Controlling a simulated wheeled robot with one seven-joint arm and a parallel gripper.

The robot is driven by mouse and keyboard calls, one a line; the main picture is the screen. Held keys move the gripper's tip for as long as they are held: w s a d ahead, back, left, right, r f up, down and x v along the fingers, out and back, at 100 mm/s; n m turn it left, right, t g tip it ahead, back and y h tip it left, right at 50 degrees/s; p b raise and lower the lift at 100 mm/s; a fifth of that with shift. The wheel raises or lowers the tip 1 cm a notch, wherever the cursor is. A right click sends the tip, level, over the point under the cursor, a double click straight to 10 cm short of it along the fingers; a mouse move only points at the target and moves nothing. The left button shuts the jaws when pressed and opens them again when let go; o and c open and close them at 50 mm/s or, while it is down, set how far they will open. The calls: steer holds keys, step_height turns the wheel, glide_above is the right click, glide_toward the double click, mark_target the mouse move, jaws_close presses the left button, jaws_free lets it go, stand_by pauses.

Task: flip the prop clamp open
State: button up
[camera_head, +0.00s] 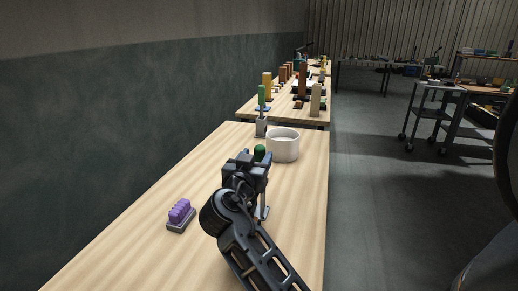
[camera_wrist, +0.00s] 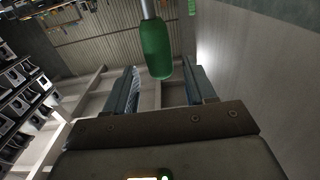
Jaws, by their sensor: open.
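A green grip (camera_head: 260,152) shows just past my gripper (camera_head: 246,170) in the head view. In the wrist view the green handle (camera_wrist: 156,48) on a metal rod lies between the open fingers of my gripper (camera_wrist: 161,68), near their tips. Gaps show on both sides, so it is not pinched. A pale metal part (camera_head: 263,207) stands behind my wrist; I cannot tell whether it belongs to the same clamp, whose base is mostly hidden by my arm. A second upright green handle (camera_head: 261,96) rises from a grey holder (camera_head: 261,127) farther along.
A white round pot (camera_head: 283,145) stands just beyond my gripper to the right. A purple ribbed block on a grey base (camera_head: 180,216) sits at left on the wooden table (camera_head: 135,240). More tables with upright blocks continue behind. A grey cart (camera_head: 434,115) stands at right.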

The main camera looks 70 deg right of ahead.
mark_target(258, 154)
steer(key=shift+w+d+p, duration=0.15)
steer(key=shift+d+p, duration=0.2)
steer(key=shift+d, duration=1.65)
steer(key=shift+c, duration=0.3)
jaws_close()
